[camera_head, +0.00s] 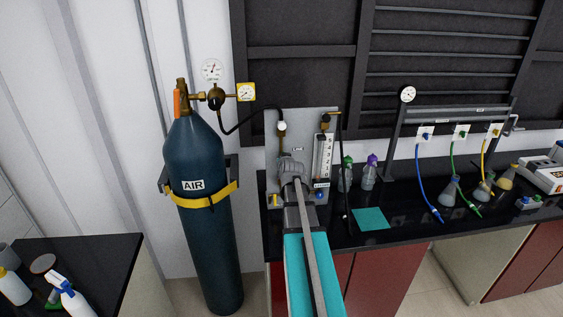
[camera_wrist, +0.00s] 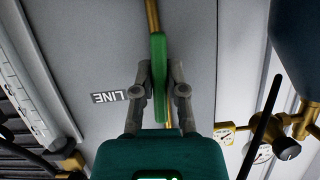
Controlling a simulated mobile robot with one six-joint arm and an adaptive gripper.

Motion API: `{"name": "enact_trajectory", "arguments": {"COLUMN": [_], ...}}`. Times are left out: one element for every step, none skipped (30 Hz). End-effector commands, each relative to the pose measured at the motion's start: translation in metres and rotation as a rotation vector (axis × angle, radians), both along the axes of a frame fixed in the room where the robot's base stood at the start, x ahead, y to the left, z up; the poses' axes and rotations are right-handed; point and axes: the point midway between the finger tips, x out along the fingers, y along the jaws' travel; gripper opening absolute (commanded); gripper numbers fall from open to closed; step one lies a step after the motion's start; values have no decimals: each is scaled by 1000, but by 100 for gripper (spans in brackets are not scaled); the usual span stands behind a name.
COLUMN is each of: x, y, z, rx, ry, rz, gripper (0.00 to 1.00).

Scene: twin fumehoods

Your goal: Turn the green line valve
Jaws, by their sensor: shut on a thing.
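The green line valve shows in the wrist view as a long green handle (camera_wrist: 159,60), lying roughly along the brass pipe (camera_wrist: 152,14) on the grey panel. My gripper (camera_wrist: 159,75) has one finger on each side of the handle and is shut on it. An upside-down LINE label (camera_wrist: 109,97) is on the panel beside the fingers. In the head view my gripper (camera_head: 292,168) is against the grey panel (camera_head: 327,116) and hides the valve.
A blue AIR cylinder (camera_head: 190,155) with an orange handle (camera_head: 177,103) and gauges stands left of the panel. A flowmeter (camera_head: 322,155) is right of my gripper. Bottles (camera_head: 369,175), a teal mat (camera_head: 371,219) and flasks (camera_head: 449,192) are on the black bench further right.

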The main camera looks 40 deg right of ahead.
Motion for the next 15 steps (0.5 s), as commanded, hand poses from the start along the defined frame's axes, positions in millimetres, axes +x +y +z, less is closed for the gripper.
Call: {"name": "enact_trajectory", "arguments": {"x": [1,0,1,1,1,1,1,1,1,1,1,1,1,1,1], "y": [1,1,0,0,0,0,0,0,0,0,0,0,0,0,0], "z": [0,0,0,0,0,0,0,0,0,0,0,0,0,0,0], "rx": [-3,-4,-5,-5,-5,-4,-4,-4,-4,-4,-4,-4,-4,-4,-4], "ry": [3,3,3,3,3,3,3,3,3,3,3,2,2,2,1], "rz": [2,1,1,1,1,1,1,1,1,1,1,1,1,1,1], "gripper": [0,0,0,0,0,0,0,0,0,0,0,20,26,32,39]}}
